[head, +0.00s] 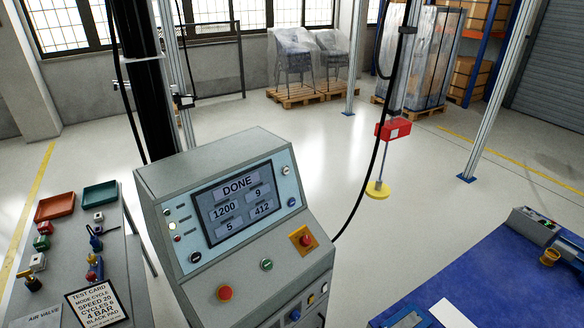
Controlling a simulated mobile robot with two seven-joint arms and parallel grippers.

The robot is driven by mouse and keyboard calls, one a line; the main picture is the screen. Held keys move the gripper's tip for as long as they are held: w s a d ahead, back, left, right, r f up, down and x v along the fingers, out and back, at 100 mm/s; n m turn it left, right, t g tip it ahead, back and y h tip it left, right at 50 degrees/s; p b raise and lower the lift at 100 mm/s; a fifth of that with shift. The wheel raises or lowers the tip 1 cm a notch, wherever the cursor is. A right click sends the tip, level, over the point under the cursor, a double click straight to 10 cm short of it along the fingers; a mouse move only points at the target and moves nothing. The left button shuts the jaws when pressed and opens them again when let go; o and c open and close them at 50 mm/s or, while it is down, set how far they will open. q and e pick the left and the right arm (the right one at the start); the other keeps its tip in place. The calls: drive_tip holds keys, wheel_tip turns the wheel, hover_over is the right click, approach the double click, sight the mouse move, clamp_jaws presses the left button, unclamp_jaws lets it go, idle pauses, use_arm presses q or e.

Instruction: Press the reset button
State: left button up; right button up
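The grey control console (160,172) stands in the middle of the head view. Its screen (238,203) reads DONE with the values 1200, 9, 5 and 412. Around the screen are small knobs or buttons, including a blue one (291,202) at right and a dark one (195,257) at lower left. The lower panel carries a red button (224,293), a green button (267,264) and a red button on a yellow plate (306,240). A blue button (295,314) sits on the lower front. No reset label is legible. Neither gripper is in view.
A grey bench (112,262) at left holds trays, small parts and a test card (97,304). A blue-topped table (460,275) is at lower right. A red block (394,129) with a yellow disc (377,190) hangs behind the console. A black cable hangs near the console's right side.

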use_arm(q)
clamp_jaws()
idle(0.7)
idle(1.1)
